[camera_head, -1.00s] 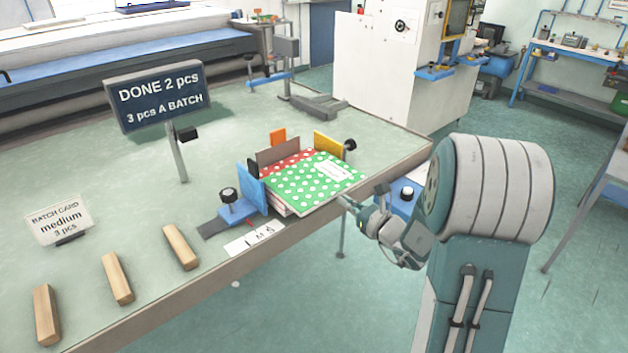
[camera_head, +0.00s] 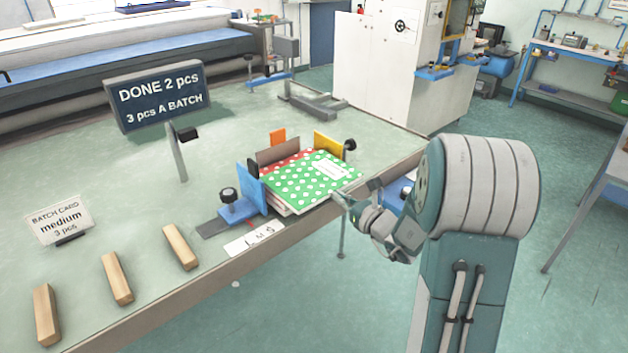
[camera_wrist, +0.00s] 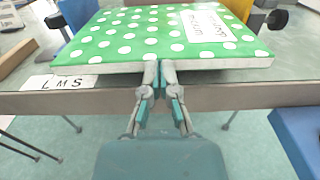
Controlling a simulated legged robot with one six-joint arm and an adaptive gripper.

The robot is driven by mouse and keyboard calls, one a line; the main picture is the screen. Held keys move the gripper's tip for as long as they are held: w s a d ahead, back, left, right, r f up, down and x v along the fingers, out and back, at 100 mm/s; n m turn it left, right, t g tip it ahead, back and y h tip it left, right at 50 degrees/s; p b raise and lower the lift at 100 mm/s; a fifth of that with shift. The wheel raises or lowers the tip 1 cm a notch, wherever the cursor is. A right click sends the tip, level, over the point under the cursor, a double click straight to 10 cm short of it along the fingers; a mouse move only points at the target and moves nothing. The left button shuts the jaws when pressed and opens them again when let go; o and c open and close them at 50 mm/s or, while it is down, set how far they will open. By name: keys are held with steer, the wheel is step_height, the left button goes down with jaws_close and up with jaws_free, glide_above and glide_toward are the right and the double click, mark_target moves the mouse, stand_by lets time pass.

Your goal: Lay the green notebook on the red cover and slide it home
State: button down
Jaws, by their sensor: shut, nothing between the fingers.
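The green notebook with white dots (camera_head: 310,183) lies on the red dotted cover (camera_head: 298,159), whose red strip shows along the back edge. The notebook sits a little forward of the cover, between a blue side plate (camera_head: 251,187) and a yellow plate (camera_head: 328,144). In the wrist view the notebook (camera_wrist: 130,38) shows its front edge and a white label. My gripper (camera_head: 343,196) is shut and empty at the notebook's near edge. In the wrist view its closed fingertips (camera_wrist: 160,68) are at that edge; I cannot tell if they touch.
A brown back plate (camera_head: 277,151) stands behind the stack. A card marked L M S (camera_head: 254,239) lies at the table's front edge. Several wooden blocks (camera_head: 117,277) lie at left. A sign (camera_head: 157,97) reads DONE 2 pcs; a batch card (camera_head: 58,222) reads medium, 3 pcs.

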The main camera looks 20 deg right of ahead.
mark_target(326, 185)
steer(key=shift+x, duration=2.5)
steer(key=v, duration=0.6)
stand_by(0.5)
